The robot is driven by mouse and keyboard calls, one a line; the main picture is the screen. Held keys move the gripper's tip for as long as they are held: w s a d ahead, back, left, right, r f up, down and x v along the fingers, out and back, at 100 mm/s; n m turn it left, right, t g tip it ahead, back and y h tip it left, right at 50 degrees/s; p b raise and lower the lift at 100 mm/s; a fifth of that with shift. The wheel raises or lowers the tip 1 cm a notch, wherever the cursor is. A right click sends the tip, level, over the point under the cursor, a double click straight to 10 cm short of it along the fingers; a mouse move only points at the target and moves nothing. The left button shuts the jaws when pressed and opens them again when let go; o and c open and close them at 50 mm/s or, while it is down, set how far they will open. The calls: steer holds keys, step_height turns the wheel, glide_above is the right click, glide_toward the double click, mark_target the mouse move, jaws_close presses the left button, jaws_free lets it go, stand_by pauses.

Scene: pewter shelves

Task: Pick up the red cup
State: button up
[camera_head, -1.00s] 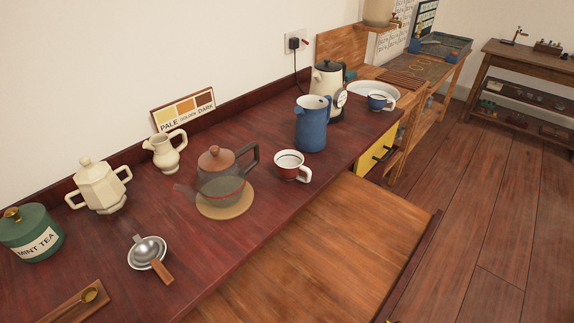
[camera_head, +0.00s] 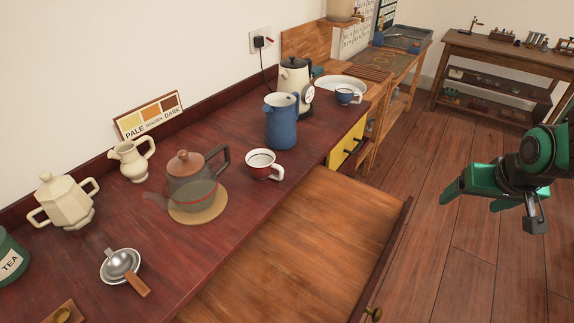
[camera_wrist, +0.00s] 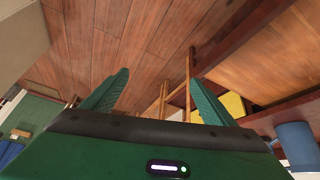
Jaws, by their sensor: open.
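The red cup (camera_head: 262,165) is red outside with a pale rim, and a handle on its right side. My green gripper (camera_head: 488,203) is at the right of the head view, above the floor and well away from the cup. In the wrist view my gripper (camera_wrist: 158,85) shows two spread fingers with nothing between them. The cup does not show in the wrist view.
A blue jug (camera_head: 281,122) stands just behind the cup, with a cream kettle (camera_head: 293,80) beyond. A wooden drawer or leaf (camera_head: 300,245) juts out in front of the counter. A strainer (camera_head: 122,266) lies at left. Floor space at right is clear.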

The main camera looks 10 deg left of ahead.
steer(key=w+a+n+t+y, duration=0.1)
steer(key=w+a+n, duration=0.15)
steer(key=a, duration=0.45)
steer(key=w+a+n+t+y, duration=0.1)
steer(key=w+a+t, duration=0.15)
steer(key=a, duration=0.45)
steer(key=n+y, duration=0.6)
steer(key=y, duration=0.2)
glide_toward(256, 158)
steer(key=shift+t, duration=0.25)
steer(key=shift+x, duration=2.5)
steer(key=shift+s+f, duration=0.15)
steer(key=c, duration=1.2)
